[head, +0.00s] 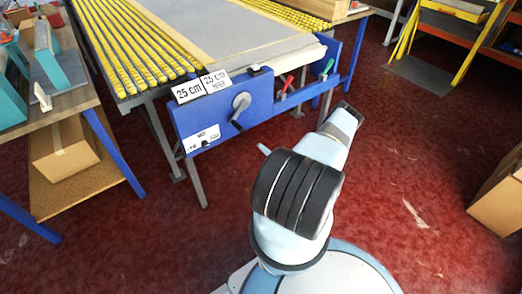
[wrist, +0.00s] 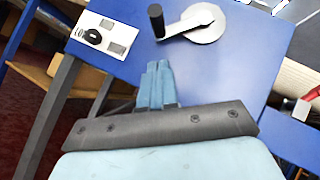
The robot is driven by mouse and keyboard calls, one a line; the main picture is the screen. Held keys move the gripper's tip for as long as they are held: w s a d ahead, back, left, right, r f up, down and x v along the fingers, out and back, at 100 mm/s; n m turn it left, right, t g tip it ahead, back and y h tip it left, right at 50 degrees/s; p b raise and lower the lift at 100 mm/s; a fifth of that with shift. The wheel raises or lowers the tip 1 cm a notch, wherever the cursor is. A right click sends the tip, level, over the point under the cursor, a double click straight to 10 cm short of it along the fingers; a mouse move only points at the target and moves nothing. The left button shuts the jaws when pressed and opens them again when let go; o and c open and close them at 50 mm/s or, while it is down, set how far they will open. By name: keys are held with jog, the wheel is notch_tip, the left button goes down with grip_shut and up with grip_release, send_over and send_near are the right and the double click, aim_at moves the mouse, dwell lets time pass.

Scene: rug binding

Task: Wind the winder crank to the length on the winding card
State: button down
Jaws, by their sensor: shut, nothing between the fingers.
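The winder crank (head: 241,103) is a pale disc with an arm and a black handle on the blue front panel (head: 262,104) of the table. In the wrist view the crank disc (wrist: 204,22) is at the top, and its black handle (wrist: 156,20) stands to the left of it. White cards reading "25 cm" (head: 188,92) and "25 cm" with a smaller second line (head: 215,81) sit on the panel's top edge. My gripper (wrist: 158,68) is shut and empty, below the handle in the picture and apart from it.
A white plate with a black knob (wrist: 100,37) is on the panel left of the crank. Red (head: 286,87) and green (head: 327,69) levers stand to its right. A wooden bench (head: 62,102) with a cardboard box (head: 62,150) is at left.

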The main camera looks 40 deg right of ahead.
jog(key=w+a+r, duration=0.4)
jog(key=r, duration=0.3)
jog(key=shift+w+a, duration=0.15)
jog(key=shift+a, duration=0.25)
jog(key=shift+a+r, duration=0.7)
jog(key=shift+a, duration=0.05)
